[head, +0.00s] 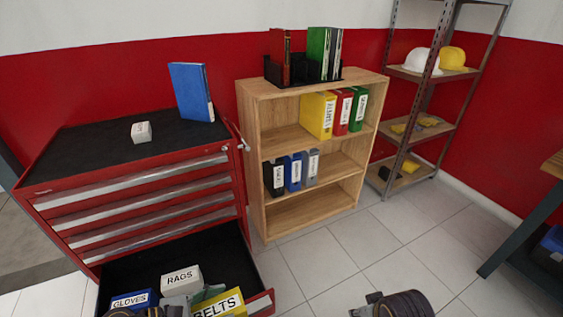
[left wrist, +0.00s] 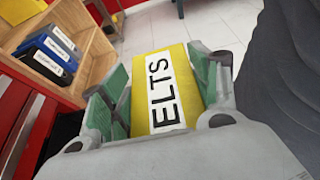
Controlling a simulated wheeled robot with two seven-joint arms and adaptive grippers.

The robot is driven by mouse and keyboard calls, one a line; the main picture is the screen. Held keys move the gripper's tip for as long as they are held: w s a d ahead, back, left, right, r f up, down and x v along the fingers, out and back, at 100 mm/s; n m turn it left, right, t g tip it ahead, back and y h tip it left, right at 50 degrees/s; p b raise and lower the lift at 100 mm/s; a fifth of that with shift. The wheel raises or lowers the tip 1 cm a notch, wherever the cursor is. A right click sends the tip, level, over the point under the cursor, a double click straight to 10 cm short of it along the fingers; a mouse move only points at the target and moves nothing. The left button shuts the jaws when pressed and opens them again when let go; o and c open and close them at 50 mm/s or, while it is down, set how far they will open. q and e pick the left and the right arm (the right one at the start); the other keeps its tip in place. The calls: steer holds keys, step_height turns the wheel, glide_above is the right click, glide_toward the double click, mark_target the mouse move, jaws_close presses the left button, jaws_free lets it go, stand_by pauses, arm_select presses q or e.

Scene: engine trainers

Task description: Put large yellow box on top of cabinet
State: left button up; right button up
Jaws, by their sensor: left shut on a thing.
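The large yellow box (head: 220,303), with a white label reading BELTS, is at the bottom of the head view, over the open bottom drawer. My left gripper (head: 184,302) is shut on it. In the left wrist view the yellow box (left wrist: 174,61) sits between the two green finger pads. I cannot tell whether it touches the drawer. The red cabinet (head: 150,222) has a black top (head: 95,152) holding a small white box (head: 141,132) and an upright blue binder (head: 191,92). My right gripper (head: 362,309) is partly visible at the bottom edge; its fingers are unclear.
The open drawer (head: 262,302) also holds a RAGS box (head: 181,280) and a blue GLOVES box (head: 132,300). A wooden bookshelf (head: 256,165) with binders stands right of the cabinet. A metal rack (head: 411,135) is farther right. The cabinet top's front middle is clear.

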arm_select(q)
steer(key=shift+w+d+r+n+t+p, duration=0.1)
steer(key=shift+w+r+n+t+p, duration=0.3)
steer(key=shift+w+r, duration=0.55)
arm_select(e)
step_height(320, 180, down, 25)
steer(key=d+g+p, duration=0.1)
steer(key=d+p, duration=0.1)
steer(key=p, duration=0.2)
arm_select(q)
steer(key=w+a+r+n+t+y+p, duration=0.2)
steer(key=w+a+r+n+t+y, duration=0.1)
steer(key=w+n+y, duration=0.3)
steer(key=w+a+r+n+t+y+p, duration=0.2)
steer(key=w+r+n+y, duration=0.3)
steer(key=w, duration=0.3)
steer(key=shift+a+n+t+y+p, duration=0.35)
steer(key=shift+n+t+y, duration=0.2)
steer(key=shift+t, duration=0.35)
arm_select(e)
steer(key=s+d+f, duration=0.4)
steer(key=s+f, duration=0.4)
steer(key=s, duration=0.3)
steer(key=s+d+f+g+h, duration=0.1)
steer(key=s+d+f, duration=0.3)
steer(key=s+f, duration=0.5)
steer(key=shift+s+d+f+n, duration=0.2)
steer(key=shift+s+f+n, duration=0.1)
steer(key=shift+s, duration=1)
